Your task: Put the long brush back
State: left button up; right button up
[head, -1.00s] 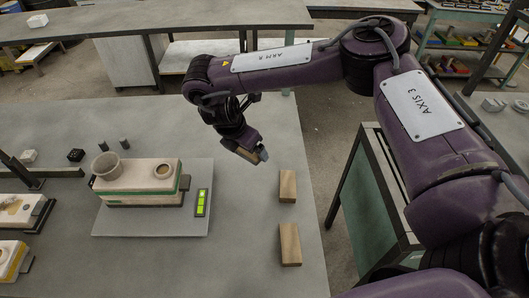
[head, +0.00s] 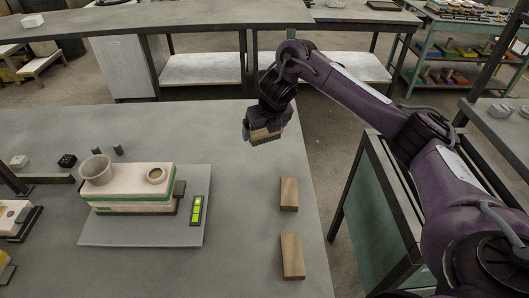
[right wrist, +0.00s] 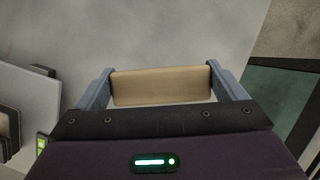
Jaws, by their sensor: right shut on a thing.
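My right gripper (head: 266,131) is shut on a wooden brush (head: 267,135) with a dark underside, above the far right part of the table. In the right wrist view the brush (right wrist: 160,87) lies crosswise between the two grey fingers of the gripper (right wrist: 160,84), with the bare table surface behind it. Two wooden blocks, a far one (head: 289,193) and a near one (head: 292,256), lie on the table nearer to me, apart from the gripper. I cannot tell whether they are brushes. My left gripper is not in view.
A grey plate (head: 140,232) at left bears a cream mould block (head: 130,190) with a cup (head: 95,169) on it and a green-lit indicator (head: 197,210). The table (head: 235,240) is clear between plate and blocks. A green-sided cart (head: 365,200) stands beyond its right edge.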

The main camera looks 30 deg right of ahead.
aim_at(266, 141)
notch_tip(266, 141, down, 3)
jog(key=shift+f+b, duration=0.1)
jog(key=shift+b, duration=0.4)
jog(key=shift+f, duration=1.55)
jog(key=o, duration=0.7)
jog(key=shift+b, duration=0.3)
jog(key=shift+s+r, duration=0.1)
jog(key=shift+r, duration=0.35)
jog(key=p+v, duration=0.5)
jog(key=v, duration=0.5)
jog(key=shift+s+r+p, duration=0.3)
jog(key=shift+r+p, duration=0.05)
jog(key=shift+r, duration=0.2)
